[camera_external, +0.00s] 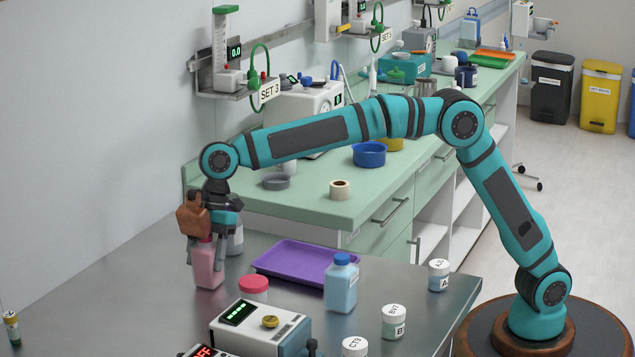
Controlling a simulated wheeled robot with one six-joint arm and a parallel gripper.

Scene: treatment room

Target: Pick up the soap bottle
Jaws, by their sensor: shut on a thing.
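My gripper (207,257) points down at the left of the metal table and is shut on a pink bottle (208,272), with one finger on each side of its upper body. The bottle is upright, and its top is hidden by the gripper. I cannot tell whether its base touches the table. No readable label shows which bottle is the soap bottle. A light blue bottle (341,290) with a blue cap stands to the right. A pale grey bottle (236,240) stands just behind the pink one, partly hidden by my gripper.
A purple tray (290,258) lies right of the held bottle. A pink-lidded jar (253,288) and a boxy device (260,327) stand in front. White-lidded jars (394,322) stand at the right. The green counter (315,205) is behind. The table's left part is mostly clear.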

